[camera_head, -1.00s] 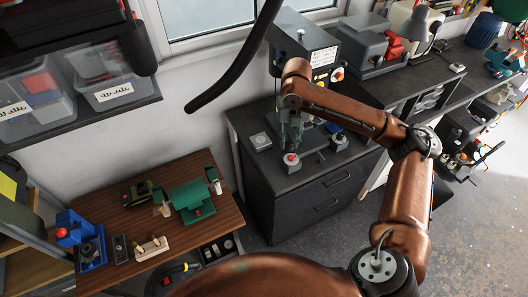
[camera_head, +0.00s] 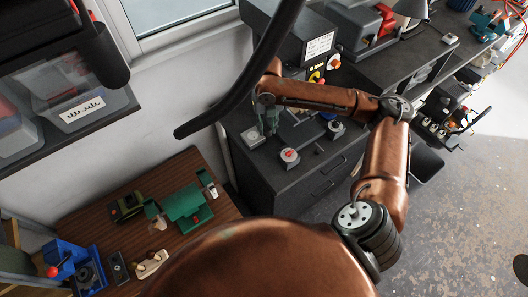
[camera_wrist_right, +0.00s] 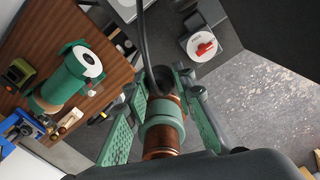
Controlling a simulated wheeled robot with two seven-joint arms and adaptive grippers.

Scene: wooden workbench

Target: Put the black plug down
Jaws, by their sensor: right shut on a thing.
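My right gripper (camera_head: 268,122) points down over the dark cabinet top at the back, close to the grey square plate with a round centre (camera_head: 254,133). In the right wrist view its green fingers (camera_wrist_right: 160,85) close around a dark rounded thing, which I take for the black plug (camera_wrist_right: 159,78). A black cord-like curve runs from it to the top edge. The plug is too small to make out in the head view, and I cannot tell whether it touches the cabinet top. My left gripper is not in view.
A red-topped button box (camera_head: 289,156) and a knob box (camera_head: 335,129) stand right of the gripper. A machine with a label (camera_head: 318,45) rises behind. A black hose (camera_head: 240,95) crosses the head view.

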